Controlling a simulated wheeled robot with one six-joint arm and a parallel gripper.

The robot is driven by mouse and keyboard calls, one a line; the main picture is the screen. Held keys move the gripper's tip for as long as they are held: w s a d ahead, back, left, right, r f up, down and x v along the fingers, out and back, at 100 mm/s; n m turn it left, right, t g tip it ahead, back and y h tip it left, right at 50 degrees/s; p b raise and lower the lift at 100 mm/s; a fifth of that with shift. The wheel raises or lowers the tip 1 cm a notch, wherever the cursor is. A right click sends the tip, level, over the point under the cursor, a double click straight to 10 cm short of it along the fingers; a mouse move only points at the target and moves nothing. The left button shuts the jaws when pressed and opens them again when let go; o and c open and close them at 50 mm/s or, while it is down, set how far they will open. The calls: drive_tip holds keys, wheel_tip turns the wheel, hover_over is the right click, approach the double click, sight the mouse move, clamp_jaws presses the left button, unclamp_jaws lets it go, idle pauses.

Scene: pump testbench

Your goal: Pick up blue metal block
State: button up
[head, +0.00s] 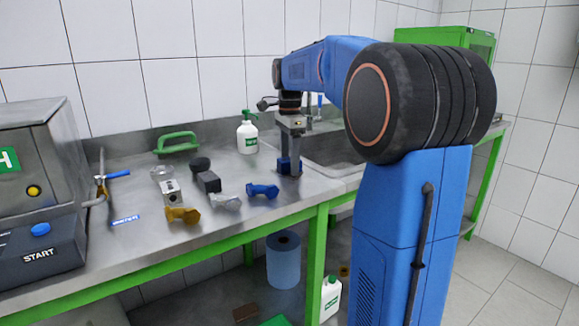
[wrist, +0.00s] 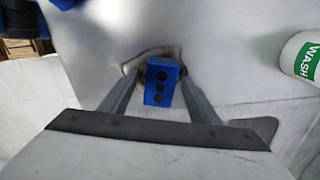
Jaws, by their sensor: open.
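The blue metal block (wrist: 160,84) has several dark round holes in its face. In the wrist view it lies between the two fingers of my gripper (wrist: 157,80), with the fingers on either side. In the head view the blue block (head: 284,165) stands on the steel bench near the sink edge, and my gripper (head: 290,155) reaches down over it from above. My gripper is open. The fingers partly hide the block in the head view, and I cannot tell whether they touch it.
A white wash bottle (head: 247,137) stands behind. Blue (head: 262,191), silver (head: 225,197) and gold (head: 183,215) fittings lie left of the block. The sink (head: 345,150) is to its right. A START machine (head: 40,190) stands at the far left.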

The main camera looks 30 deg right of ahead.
drive_tip(key=c, duration=1.3)
drive_tip(key=shift+c, duration=0.2)
